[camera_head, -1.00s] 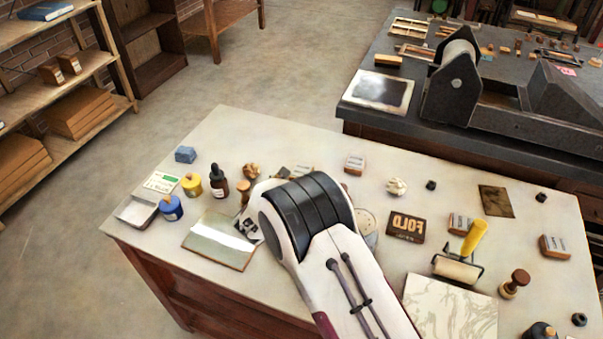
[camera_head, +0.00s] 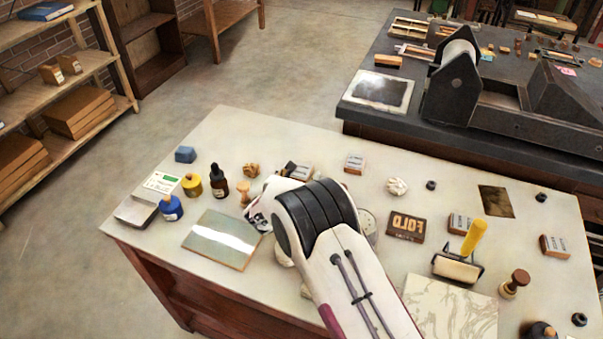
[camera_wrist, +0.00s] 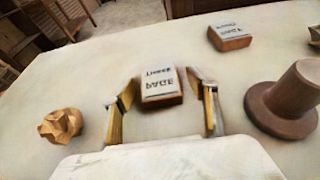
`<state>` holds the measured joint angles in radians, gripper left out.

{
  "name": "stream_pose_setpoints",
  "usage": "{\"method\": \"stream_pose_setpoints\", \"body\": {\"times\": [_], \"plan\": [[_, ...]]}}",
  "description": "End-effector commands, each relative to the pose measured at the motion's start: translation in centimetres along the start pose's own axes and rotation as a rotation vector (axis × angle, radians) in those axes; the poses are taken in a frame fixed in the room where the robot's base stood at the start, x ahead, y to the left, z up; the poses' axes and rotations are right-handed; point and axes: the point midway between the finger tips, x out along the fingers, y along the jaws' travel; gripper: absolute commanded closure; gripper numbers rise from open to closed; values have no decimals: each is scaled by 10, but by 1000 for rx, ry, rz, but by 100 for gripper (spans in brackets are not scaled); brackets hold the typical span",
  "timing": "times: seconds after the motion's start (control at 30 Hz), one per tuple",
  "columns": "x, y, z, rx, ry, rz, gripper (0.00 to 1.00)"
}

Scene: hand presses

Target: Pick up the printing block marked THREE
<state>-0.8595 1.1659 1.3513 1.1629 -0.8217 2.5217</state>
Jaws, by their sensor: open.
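Several small wooden blocks with pale printed tops lie on the table (camera_head: 330,130). A second block (camera_wrist: 232,42) lies farther back to the right. The head view shows blocks at the back (camera_head: 354,163), partly behind my arm (camera_head: 303,171), right of centre (camera_head: 460,223) and far right (camera_head: 553,245). My gripper is open and empty; in the head view my arm mostly hides it.
In the wrist view a dark round-based wooden knob (camera_wrist: 290,100) stands close to the right finger, and a tan faceted lump (camera_wrist: 60,125) lies left. A glass plate (camera_head: 222,238), a FOLD block (camera_head: 405,226) and a yellow-handled roller (camera_head: 463,255) lie around my arm.

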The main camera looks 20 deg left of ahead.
Motion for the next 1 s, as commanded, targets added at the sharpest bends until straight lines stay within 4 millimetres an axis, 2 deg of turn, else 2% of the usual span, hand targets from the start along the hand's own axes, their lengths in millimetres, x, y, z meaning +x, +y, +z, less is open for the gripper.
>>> {"method": "stream_pose_setpoints", "body": {"times": [0.1,0.27,0.67,1.0], "plan": [[0,0,0,0,0,0,44],[0,0,0,0,0,0,85],[-1,0,2,1,-1,0,85],[-10,0,25,2,-1,1,85]]}}
